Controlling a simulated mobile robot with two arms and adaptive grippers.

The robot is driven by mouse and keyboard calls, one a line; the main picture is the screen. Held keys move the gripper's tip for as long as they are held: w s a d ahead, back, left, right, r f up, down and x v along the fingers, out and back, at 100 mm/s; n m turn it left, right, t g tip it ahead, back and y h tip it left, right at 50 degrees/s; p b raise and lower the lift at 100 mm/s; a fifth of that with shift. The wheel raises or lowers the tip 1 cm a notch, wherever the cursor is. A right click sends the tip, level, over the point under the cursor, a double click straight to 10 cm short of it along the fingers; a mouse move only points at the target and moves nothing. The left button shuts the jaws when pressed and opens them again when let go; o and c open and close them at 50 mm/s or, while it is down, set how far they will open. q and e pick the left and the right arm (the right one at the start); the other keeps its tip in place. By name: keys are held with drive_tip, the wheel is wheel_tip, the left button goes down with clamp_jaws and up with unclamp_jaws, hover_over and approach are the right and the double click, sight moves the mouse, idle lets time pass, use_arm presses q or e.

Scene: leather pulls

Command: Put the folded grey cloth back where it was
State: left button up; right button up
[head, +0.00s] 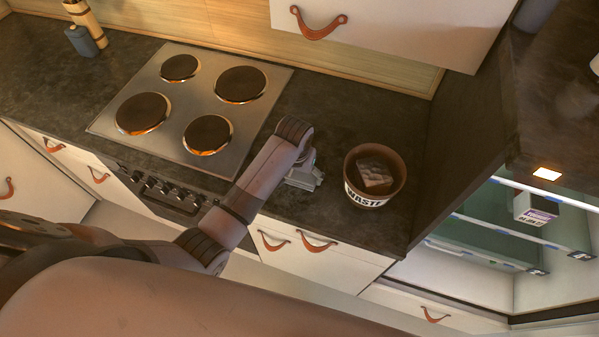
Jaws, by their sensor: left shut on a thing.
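My left gripper (304,174) points down over the dark counter, between the stove and a brown round pot labelled WASTE (387,197). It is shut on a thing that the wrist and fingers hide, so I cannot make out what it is. A folded, brownish-grey piece (374,174) lies inside the pot; I cannot tell whether it is the grey cloth. I see no other folded cloth. My right gripper is not in view.
The stove (188,103) with round hotplates is left of my gripper. A wall cabinet with a leather pull (319,24) hangs above. An open compartment at right holds a small white and purple box (537,210). Dark counter (335,105) is clear behind the pot.

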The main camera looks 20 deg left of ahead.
sight(297, 179)
use_arm(q)
drive_tip(key=shift+f, duration=0.15)
drive_tip(key=o, duration=1)
drive_tip(key=shift+o, duration=0.2)
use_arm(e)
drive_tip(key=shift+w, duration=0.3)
use_arm(q)
wheel_tip(297, 179, up, 12)
drive_tip(key=s+b, duration=0.1)
drive_tip(key=b, duration=0.1)
drive_tip(key=shift+s+b, duration=0.3)
drive_tip(key=shift+s, duration=0.1)
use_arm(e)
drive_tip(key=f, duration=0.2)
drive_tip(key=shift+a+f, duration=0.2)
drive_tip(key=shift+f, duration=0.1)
